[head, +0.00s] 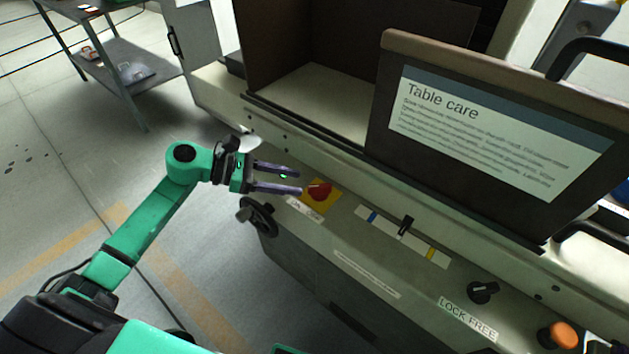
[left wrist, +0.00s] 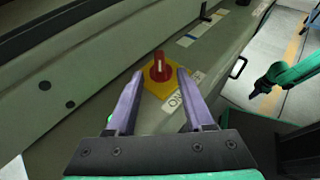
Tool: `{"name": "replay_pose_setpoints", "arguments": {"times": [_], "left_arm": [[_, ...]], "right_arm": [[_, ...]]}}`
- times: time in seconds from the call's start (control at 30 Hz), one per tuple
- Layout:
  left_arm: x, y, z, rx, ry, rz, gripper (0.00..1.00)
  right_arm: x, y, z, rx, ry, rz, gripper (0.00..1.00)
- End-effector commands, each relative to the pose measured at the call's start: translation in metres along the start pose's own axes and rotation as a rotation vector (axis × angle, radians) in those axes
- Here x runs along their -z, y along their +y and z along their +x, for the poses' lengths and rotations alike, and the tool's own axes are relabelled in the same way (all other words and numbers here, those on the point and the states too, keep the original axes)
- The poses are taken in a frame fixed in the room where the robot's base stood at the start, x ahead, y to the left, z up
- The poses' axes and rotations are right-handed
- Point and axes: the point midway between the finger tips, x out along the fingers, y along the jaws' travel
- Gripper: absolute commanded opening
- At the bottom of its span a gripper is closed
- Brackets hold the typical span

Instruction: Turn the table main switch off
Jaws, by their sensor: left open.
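The main switch is a red rotary knob (head: 319,191) on a yellow plate, on the sloping front panel of the machine. A white label beside it is partly hidden; in the left wrist view it begins with what looks like "ON". My left gripper (head: 290,180) is open and empty, just left of the knob in the head view. In the left wrist view the knob (left wrist: 159,68) stands between and just beyond the two fingertips. I see no contact. My right gripper (left wrist: 262,88) shows small at the right of the left wrist view; its jaws are unclear.
A black handwheel (head: 258,214) sits below my left gripper. Right along the panel are a slider (head: 405,227), a black "LOCK FREE" knob (head: 483,291) and an orange button (head: 560,336). A "Table care" sign (head: 497,130) stands behind.

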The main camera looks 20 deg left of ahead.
Motion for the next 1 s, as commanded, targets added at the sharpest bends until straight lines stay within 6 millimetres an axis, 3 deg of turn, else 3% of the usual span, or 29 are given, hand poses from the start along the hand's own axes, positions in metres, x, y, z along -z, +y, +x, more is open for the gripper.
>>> {"name": "replay_pose_setpoints", "arguments": {"times": [0.1, 0.23, 0.57, 0.7, 1.0], "left_arm": [[-0.004, 0.001, 0.029, 0.0, -0.006, -0.002, 0.53], [-0.002, 0.001, 0.05, -0.002, -0.004, -0.004, 0.53], [0.0, 0.001, 0.059, -0.002, -0.002, -0.003, 0.53], [0.0, 0.001, 0.059, -0.002, -0.002, -0.004, 0.0], [0.0, 0.0, 0.058, -0.01, -0.001, -0.009, 0.0]], "right_arm": [[0.001, 0.004, -0.009, -0.005, 0.0, -0.002, 0.0], [0.0, 0.009, -0.012, -0.013, 0.0, -0.001, 0.0], [0.001, 0.012, -0.012, -0.017, 0.001, 0.002, 0.0], [0.001, 0.013, -0.012, -0.018, 0.002, 0.002, 0.0], [0.002, 0.013, -0.013, -0.018, 0.002, 0.001, 0.0]]}}
